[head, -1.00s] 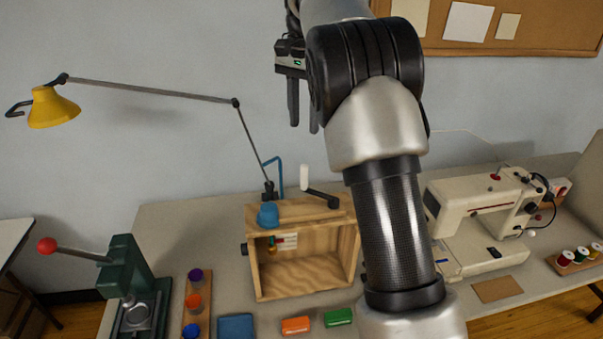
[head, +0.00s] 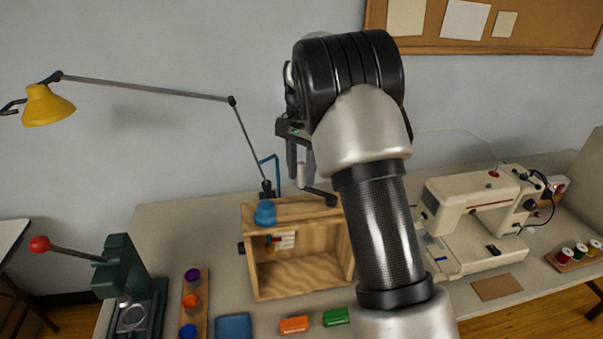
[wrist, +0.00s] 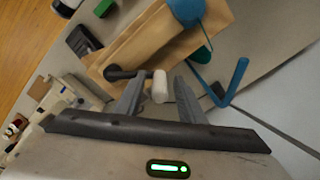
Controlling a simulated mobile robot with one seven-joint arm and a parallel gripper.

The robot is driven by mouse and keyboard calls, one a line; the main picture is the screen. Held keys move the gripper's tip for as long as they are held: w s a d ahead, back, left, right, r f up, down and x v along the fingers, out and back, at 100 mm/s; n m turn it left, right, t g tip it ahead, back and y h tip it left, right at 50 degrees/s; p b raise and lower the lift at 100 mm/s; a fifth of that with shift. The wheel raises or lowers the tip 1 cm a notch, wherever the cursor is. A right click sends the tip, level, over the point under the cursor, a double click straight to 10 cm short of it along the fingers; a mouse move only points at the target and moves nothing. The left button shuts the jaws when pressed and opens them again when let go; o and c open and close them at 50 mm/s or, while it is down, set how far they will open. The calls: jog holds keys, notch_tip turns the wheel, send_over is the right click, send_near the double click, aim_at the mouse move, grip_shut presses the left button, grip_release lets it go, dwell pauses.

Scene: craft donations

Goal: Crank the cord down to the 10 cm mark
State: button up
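The crank is a dark arm (head: 321,196) with a white upright handle (head: 301,176), on top of an open-fronted wooden box (head: 300,289). In the wrist view the white handle (wrist: 160,86) stands between the two fingers of my gripper (wrist: 157,92), with a gap showing on each side. In the head view my gripper (head: 300,162) points down at the handle and is open. A blue round part (head: 265,213) sits on the box top. A pale marked card (head: 286,240) is inside the box; its marks are too small to read, and I cannot make out the cord.
A blue bent rod (head: 277,168) and a lamp (head: 48,106) arm rise behind the box. A green press (head: 121,265) stands left and a sewing machine (head: 475,205) right. Orange (head: 294,324) and green (head: 336,317) blocks lie in front of the box.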

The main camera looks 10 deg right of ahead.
jog(key=shift+f, duration=0.1)
grip_shut()
jog(key=shift+w, duration=0.1)
dwell(0.3)
